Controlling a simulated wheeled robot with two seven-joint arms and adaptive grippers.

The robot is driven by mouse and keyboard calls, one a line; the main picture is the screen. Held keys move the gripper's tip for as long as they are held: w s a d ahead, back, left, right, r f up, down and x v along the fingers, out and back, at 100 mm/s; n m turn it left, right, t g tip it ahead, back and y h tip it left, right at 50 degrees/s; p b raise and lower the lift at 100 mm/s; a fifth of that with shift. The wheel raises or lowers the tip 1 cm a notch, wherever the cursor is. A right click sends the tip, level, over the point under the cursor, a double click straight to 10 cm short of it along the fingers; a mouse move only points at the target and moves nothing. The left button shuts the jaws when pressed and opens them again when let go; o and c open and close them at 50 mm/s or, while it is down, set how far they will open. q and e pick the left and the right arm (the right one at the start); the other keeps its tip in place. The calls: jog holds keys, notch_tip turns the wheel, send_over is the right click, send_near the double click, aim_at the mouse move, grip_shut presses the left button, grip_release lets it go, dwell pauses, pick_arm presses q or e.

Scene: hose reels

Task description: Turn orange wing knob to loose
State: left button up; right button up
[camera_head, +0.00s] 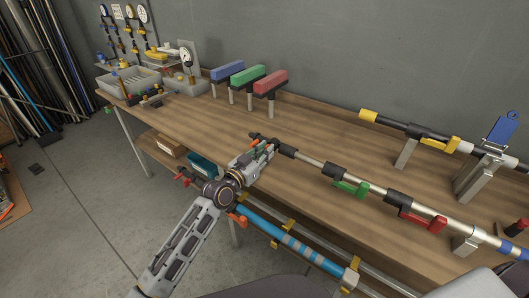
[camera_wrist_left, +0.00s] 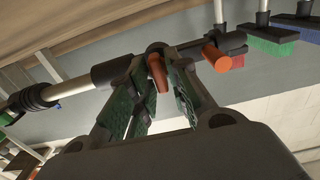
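The orange wing knob (camera_wrist_left: 157,73) sits by a black fitting at the end of a metal pipe. In the left wrist view it lies between the two green-padded fingers of my left gripper (camera_wrist_left: 157,82). The fingers are close on both sides of it; whether they press on it cannot be told. A second orange piece (camera_wrist_left: 216,57) with a round end sticks out just right of the gripper. In the head view my left gripper (camera_head: 262,150) is at the near-left end of the pipe (camera_head: 310,161), and a small orange part shows beside it. My right gripper is not in view.
The pipe runs right along the bench's front, with green (camera_head: 350,188) and red (camera_head: 422,220) lever handles. Another pipe with a yellow end (camera_head: 369,116) is behind. The middle of the wooden bench (camera_head: 200,122) is clear.

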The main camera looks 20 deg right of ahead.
pick_arm(q)
jog(key=shift+c, duration=1.2)
grip_shut()
